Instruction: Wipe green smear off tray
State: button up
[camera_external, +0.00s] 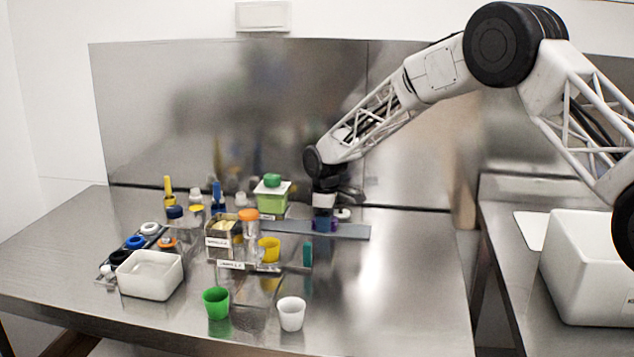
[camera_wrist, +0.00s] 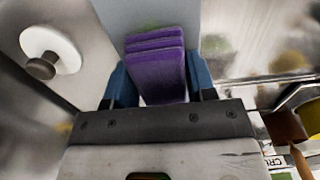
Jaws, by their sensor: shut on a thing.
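My gripper (camera_external: 325,213) points down over the flat grey-blue tray (camera_external: 352,232) at the back of the steel table. It is shut on a purple ridged block (camera_wrist: 156,62), like a folded cloth or sponge, held between two blue fingers in the wrist view. In the wrist view the tray (camera_wrist: 120,16) runs beneath the block.
A white lid with a dark knob (camera_wrist: 50,50) lies left of the tray in the wrist view. A green-capped jar (camera_external: 272,197), an orange-capped jar (camera_external: 250,228) and a yellow cup (camera_external: 269,249) crowd the left. The table's right front is clear.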

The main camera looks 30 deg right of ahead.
aim_at(345, 233)
jog(key=shift+w+a, duration=0.2)
jog(key=shift+w, duration=0.05)
jog(key=shift+w+a, duration=0.75)
jog(key=shift+a, duration=0.05)
jog(key=shift+s+d+f, duration=0.1)
jog(key=shift+s+d, duration=2.65)
jog(key=shift+w+r, duration=0.1)
jog(key=shift+r, duration=4.05)
jog(key=shift+f, duration=0.15)
